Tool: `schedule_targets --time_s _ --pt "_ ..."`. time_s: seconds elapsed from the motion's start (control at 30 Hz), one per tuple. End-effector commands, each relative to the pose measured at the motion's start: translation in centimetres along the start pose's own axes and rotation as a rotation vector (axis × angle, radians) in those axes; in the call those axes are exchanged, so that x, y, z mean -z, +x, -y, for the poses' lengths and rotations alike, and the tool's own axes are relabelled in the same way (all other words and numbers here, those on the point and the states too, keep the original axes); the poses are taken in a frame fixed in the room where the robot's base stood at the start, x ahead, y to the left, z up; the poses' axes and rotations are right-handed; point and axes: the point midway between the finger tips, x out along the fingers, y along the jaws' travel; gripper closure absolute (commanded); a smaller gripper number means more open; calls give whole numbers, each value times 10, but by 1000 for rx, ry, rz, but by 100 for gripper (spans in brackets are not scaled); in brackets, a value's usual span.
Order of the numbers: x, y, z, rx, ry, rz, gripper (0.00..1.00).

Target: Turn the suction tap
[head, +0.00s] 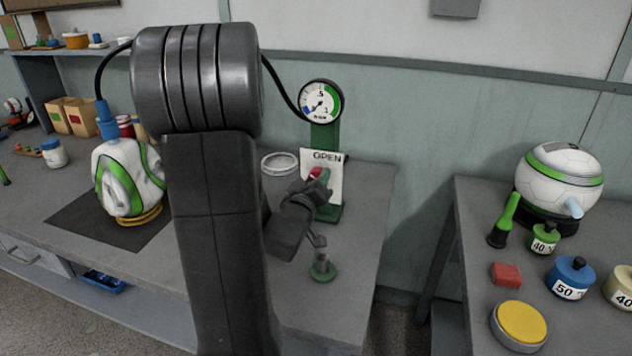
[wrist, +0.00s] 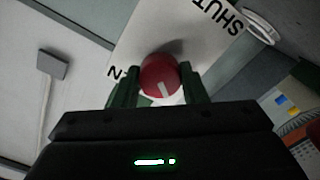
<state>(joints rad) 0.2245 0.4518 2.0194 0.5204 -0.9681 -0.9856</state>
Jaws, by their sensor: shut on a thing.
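The suction tap is a red round knob (wrist: 160,76) with a white pointer mark. It sits in front of a white card (head: 337,172) lettered OPEN, and SHUT shows on the card in the wrist view. In the wrist view, the pointer mark aims down and slightly right. My gripper (wrist: 158,85) has its two green fingers on either side of the knob, shut on it. In the head view, the knob (head: 315,174) is partly covered by my gripper.
A round gauge (head: 321,101) stands on a green post above the card. A crumpled white and green ball (head: 129,180) with a blue hose fitting lies at left. A small green-based item (head: 323,270) stands near the bench's right edge. A second table at right holds another ball (head: 560,178) and weights (head: 571,278).

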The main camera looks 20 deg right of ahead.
Motion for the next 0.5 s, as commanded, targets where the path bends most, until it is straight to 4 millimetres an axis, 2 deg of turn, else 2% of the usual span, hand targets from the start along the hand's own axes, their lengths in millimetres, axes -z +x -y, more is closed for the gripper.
schedule_targets --time_s 0.5 --pt "1 0 -1 0 -451 -1 84"
